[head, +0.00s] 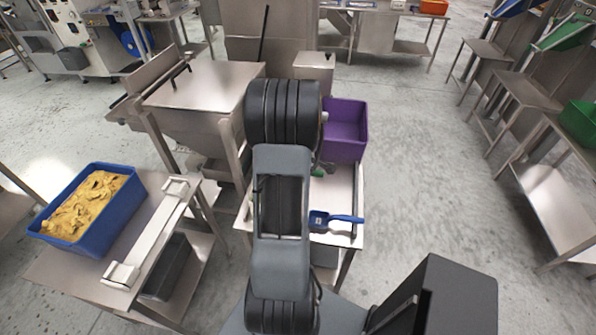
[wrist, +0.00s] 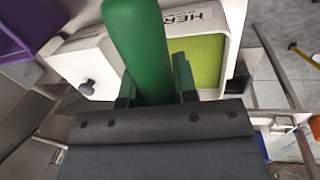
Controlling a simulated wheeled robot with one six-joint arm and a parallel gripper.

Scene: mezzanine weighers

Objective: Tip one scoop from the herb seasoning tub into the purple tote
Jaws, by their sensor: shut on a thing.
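In the wrist view my gripper (wrist: 156,92) is shut on the green handle (wrist: 138,45) of a scoop. The scoop's bowl is out of sight. The white herb seasoning tub (wrist: 234,48), with a label starting "HER" and green contents, lies beyond the fingers, partly behind the handle. I cannot tell whether the scoop touches the contents. The purple tote (head: 345,132) stands beyond the table, right of my arm in the head view; its edge also shows at the upper left of the wrist view (wrist: 22,30).
A blue scoop (head: 336,219) lies on the white-topped table (head: 342,188). A white piece with a grey knob (wrist: 78,68) is beside the tub. A blue tub of yellow food (head: 128,204) stands on the left bench. Steel equipment (head: 205,85) stands left; open floor lies right.

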